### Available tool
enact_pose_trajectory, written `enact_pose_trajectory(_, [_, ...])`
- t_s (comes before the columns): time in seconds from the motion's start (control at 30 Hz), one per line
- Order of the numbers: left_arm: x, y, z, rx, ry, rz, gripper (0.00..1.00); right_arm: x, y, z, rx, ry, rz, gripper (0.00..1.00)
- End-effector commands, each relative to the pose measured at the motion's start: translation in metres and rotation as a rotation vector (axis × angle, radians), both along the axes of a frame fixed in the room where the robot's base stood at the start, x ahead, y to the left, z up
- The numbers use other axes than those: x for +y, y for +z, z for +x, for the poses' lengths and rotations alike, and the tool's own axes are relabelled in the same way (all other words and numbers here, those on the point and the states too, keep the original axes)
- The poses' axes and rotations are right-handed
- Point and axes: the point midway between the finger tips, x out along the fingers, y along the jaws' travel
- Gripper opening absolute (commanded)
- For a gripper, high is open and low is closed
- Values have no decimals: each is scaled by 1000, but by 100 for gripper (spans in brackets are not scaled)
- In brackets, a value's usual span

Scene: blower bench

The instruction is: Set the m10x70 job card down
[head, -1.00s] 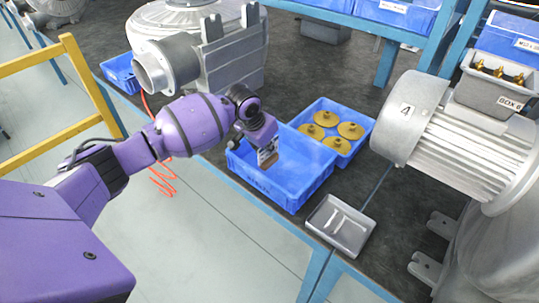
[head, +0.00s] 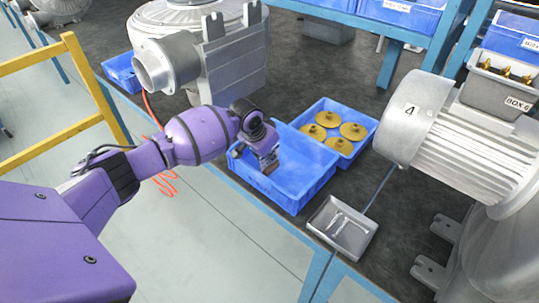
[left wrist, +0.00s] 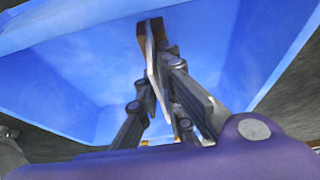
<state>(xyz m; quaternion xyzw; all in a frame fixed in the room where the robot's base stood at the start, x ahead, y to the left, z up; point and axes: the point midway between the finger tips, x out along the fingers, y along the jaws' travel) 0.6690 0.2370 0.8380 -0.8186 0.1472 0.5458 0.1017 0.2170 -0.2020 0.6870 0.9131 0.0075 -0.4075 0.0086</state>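My left gripper (head: 268,164) is over the large blue bin (head: 312,192), with its fingers pointing down into it. In the left wrist view the gripper (left wrist: 154,50) has its fingers close together on a thin, pale piece seen nearly edge-on, which looks like the job card (left wrist: 151,62). Its print cannot be read. The blue bin's inside (left wrist: 80,75) fills most of that view behind the fingers and looks empty. I cannot tell whether the card touches the bin. My right gripper is not in view.
A smaller blue bin (head: 312,111) with several yellow flanged parts stands behind the large one. A grey metal tray (head: 342,228) sits at the bench edge. A grey motor marked 4 (head: 445,130) stands right, and a blower housing (head: 205,50) behind my arm.

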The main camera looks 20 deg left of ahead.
Motion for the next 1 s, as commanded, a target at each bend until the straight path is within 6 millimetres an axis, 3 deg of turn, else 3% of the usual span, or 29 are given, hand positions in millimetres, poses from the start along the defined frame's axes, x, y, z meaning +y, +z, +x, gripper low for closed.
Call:
enact_pose_trajectory(0.1, [0,0,0,0,0,0,23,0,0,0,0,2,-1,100])
enact_pose_trajectory(0.47, [1,6,0,-2,1,1,23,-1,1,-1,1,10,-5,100])
enact_pose_trajectory(1.0, [14,100,-36,-3,1,1,23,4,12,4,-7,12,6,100])
